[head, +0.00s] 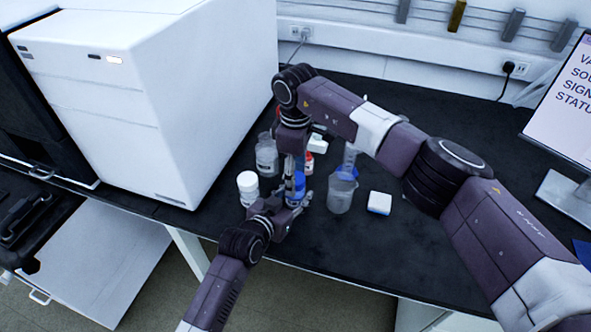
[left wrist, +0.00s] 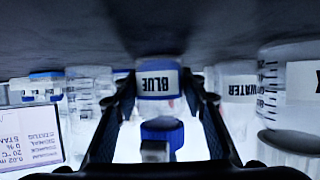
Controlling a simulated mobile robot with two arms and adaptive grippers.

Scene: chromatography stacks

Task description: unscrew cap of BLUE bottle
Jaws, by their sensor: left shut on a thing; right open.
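The blue bottle stands on the black bench in the head view, with its blue cap (head: 298,181) partly hidden by my grippers. In the left wrist view, which shows it upside down, the bottle's "BLUE" label (left wrist: 158,84) sits between my left fingers and the blue cap (left wrist: 163,134) is in line with the neck. My left gripper (head: 290,205) is shut on the bottle body from the front left; it also shows in the left wrist view (left wrist: 160,90). My right gripper (head: 294,172) points down from above, open around or just beside the cap; its fingertips are partly hidden.
A glass bottle (head: 266,157), red-marked bottle (head: 308,163) and beaker (head: 341,192) crowd around. The bench front right is clear.

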